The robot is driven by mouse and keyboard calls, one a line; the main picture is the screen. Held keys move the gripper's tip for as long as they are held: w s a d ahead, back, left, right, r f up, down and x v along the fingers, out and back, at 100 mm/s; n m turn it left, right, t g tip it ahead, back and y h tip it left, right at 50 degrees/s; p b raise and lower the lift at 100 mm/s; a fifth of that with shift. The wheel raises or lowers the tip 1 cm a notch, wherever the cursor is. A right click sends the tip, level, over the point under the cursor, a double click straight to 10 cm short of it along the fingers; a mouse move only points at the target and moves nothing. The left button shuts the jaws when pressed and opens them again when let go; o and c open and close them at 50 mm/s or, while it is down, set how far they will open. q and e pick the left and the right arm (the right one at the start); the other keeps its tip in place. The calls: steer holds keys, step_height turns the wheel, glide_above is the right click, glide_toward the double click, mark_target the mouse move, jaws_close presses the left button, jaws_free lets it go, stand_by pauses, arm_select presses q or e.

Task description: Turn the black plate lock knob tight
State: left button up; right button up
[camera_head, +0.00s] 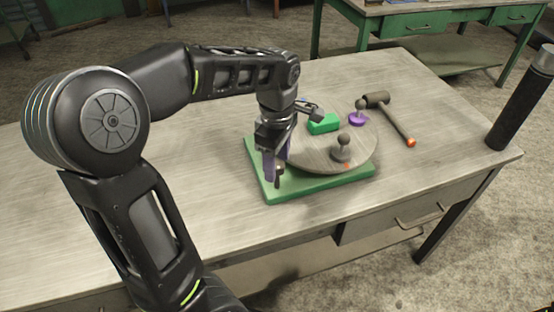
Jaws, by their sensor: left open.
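A round grey plate (310,155) lies on a green base (318,187) on the workbench. A small dark knob (278,178) shows at the plate's left front edge, right by my left fingertips. My left gripper (272,170) points down over it with its purple fingers open. I cannot tell whether the fingers touch the knob, as they partly hide it. A brown-grey ball-topped knob (342,148) stands upright on the plate's right part, apart from the gripper. My right gripper is out of view.
A green block (323,124) and a purple-based knob piece (357,117) stand behind the plate. A hammer (393,118) lies to their right. A dark upright cylinder (519,105) is at the bench's right corner. The bench's left part (215,180) is clear.

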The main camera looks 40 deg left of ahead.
arm_select(q)
jaws_close()
stand_by(0.5)
steer(key=shift+m, duration=0.5)
steer(key=m, duration=0.3)
steer(key=shift+m, duration=0.3)
steer(key=m, duration=1.3)
steer(key=shift+r, duration=0.1)
steer(key=shift+m, duration=0.3)
